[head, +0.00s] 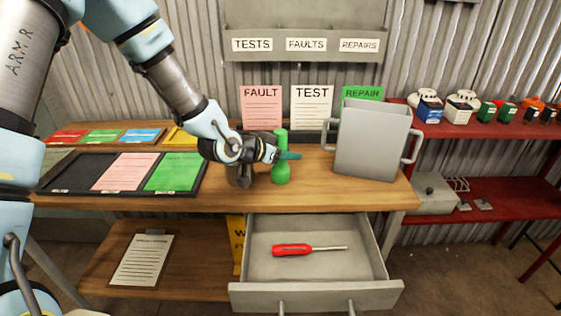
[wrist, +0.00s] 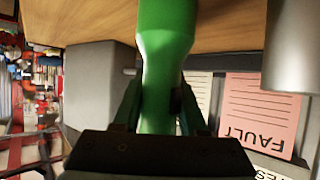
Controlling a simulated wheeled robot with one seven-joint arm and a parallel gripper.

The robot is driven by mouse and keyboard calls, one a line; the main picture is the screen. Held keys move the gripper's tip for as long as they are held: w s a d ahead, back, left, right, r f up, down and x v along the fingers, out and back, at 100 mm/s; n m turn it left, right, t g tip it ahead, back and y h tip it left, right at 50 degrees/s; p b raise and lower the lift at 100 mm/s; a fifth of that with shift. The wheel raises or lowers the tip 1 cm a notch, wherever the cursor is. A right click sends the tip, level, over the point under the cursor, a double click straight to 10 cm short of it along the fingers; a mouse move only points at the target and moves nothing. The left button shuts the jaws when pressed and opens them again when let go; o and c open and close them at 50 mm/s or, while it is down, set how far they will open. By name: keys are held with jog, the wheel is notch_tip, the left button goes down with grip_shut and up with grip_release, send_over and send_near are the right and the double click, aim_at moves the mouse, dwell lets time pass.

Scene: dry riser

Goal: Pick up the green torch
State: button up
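The green torch (head: 281,171) stands upright on the wooden bench, its wide end down and its slimmer body above. My gripper (head: 287,155) reaches it from the left at the height of the slim part. In the wrist view the torch (wrist: 166,45) runs down between the two fingers (wrist: 160,108), one on each side. The fingers look closed against the slim part, with no clear gap. Part of the torch is hidden behind the fingers and the gripper body. I see no clear space under the torch.
A grey box with handles (head: 372,140) stands close to the right. A dark cylinder-like object (head: 240,172) is just left of the torch. FAULT, TEST and REPAIR cards stand behind. A tray of coloured cards (head: 75,172) lies left. The open drawer (head: 362,260) holds a red screwdriver (head: 292,250).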

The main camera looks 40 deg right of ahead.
grip_shut()
dwell(0.3)
